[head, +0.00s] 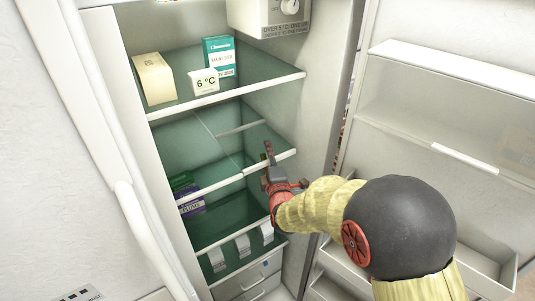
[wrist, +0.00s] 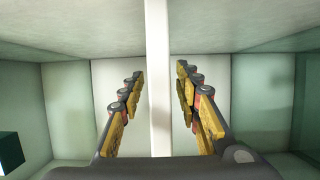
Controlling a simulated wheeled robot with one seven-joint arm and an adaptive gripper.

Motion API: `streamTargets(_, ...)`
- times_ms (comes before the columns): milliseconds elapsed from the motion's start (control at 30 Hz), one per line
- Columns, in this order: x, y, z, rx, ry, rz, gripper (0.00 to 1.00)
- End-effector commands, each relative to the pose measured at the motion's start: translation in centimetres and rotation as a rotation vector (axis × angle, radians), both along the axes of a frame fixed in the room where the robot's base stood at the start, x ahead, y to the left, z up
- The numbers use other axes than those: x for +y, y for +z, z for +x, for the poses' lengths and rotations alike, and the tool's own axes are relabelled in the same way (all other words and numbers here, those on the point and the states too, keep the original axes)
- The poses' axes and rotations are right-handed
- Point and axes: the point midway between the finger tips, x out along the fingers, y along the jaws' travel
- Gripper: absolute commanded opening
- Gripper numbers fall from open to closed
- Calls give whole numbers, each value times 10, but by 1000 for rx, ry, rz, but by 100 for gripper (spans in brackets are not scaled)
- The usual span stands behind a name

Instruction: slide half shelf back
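The half shelf (head: 262,140) is the right part of the split middle glass shelf in the open fridge. It has a white front edge (head: 285,155). My gripper (head: 268,160) is at this front edge, with one finger showing upright above it. In the wrist view my gripper (wrist: 160,78) is open, with a white bar (wrist: 158,40), apparently the shelf's front edge, running between its fingers. Gaps show on both sides of the bar, so neither finger appears to touch it. The wrist hides part of the shelf edge in the head view.
The left part of the middle shelf (head: 217,183) is beside it. Boxes, including a teal one (head: 219,58), stand on the upper shelf (head: 250,86). Purple (head: 190,203) and green (head: 181,181) boxes are lower left. The open door (head: 440,105) with bins is at the right.

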Motion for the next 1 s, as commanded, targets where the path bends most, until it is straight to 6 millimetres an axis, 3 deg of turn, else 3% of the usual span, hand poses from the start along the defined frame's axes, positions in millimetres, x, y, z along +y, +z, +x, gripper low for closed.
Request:
streamTargets(300, 1, -1, 3, 1, 0, 0, 33)
streamTargets(867, 1, -1, 2, 2, 0, 0, 1)
streamTargets(1000, 1, -2, 2, 3, 1, -2, 0)
